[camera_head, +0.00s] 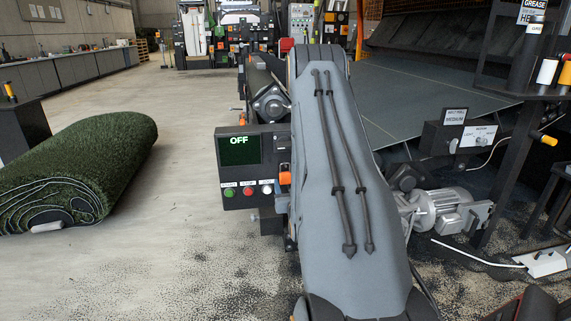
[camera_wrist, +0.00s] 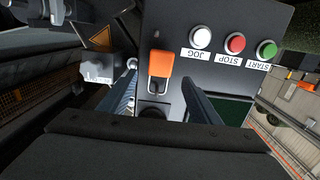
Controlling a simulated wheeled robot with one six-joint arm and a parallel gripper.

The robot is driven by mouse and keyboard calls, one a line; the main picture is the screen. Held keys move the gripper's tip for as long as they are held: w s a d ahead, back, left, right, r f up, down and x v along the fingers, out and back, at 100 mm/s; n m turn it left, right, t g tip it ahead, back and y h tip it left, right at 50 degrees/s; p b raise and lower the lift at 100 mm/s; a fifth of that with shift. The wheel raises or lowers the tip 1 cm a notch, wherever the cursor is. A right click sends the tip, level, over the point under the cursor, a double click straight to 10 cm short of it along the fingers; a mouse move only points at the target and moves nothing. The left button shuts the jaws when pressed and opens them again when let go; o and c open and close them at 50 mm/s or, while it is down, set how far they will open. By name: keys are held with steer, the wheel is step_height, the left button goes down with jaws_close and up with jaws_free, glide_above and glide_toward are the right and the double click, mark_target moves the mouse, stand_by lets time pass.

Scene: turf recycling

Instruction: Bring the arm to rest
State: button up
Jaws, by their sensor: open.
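My gripper (camera_wrist: 158,80) shows in the wrist view, its two dark fingers apart with nothing between them. It faces a dark control box (camera_wrist: 215,50), seen upside down, with an orange switch handle (camera_wrist: 160,66) just beyond the fingertips. Whether a finger touches the box I cannot tell. White, red and green buttons, labelled JOG, STOP and START, sit beside the handle. In the head view my arm (camera_head: 340,180) stretches forward through the middle and hides my gripper. The control box (camera_head: 232,193) stands left of the arm, its screen reading OFF.
A rolled piece of turf (camera_head: 75,165) lies on the floor at left. A machine with a wide grey bed (camera_head: 420,95), a motor (camera_head: 445,210) and a dial box (camera_head: 460,135) stands right of my arm. Open concrete floor (camera_head: 180,120) lies between the roll and the control box.

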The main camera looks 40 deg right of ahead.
steer(key=w+a+r+n+g+y, duration=0.2)
steer(key=w+a+r+y, duration=0.1)
steer(key=a, duration=1)
steer(key=w+a+r+n+g+y, duration=0.2)
steer(key=a+y, duration=0.2)
steer(key=a, duration=1)
steer(key=s+a+r+n+g+y, duration=0.1)
steer(key=s+a+r+n+g, duration=0.1)
steer(key=s+a, duration=0.5)
steer(key=s+a+r+n+g+y, duration=0.1)
steer(key=s+a+r+g+y, duration=0.2)
steer(key=a, duration=0.8)
steer(key=s+a+r+n+g, duration=0.1)
steer(key=s+a+r+g, duration=0.15)
steer(key=s, duration=0.65)
steer(key=s+a+r+n+g+h+p, duration=0.15)
steer(key=s+a, duration=0.25)
steer(key=s, duration=0.5)
steer(key=s+a+r+n+g, duration=0.1)
steer(key=s+a+g, duration=0.15)
steer(key=s, duration=0.55)
steer(key=s+d+r+m+p, duration=0.1)
steer(key=d+r+m+p, duration=0.3)
steer(key=d+r+p, duration=0.9)
step_height(320, 180, up, 4)
steer(key=p, duration=0.9)
steer(key=shift+f, duration=0.15)
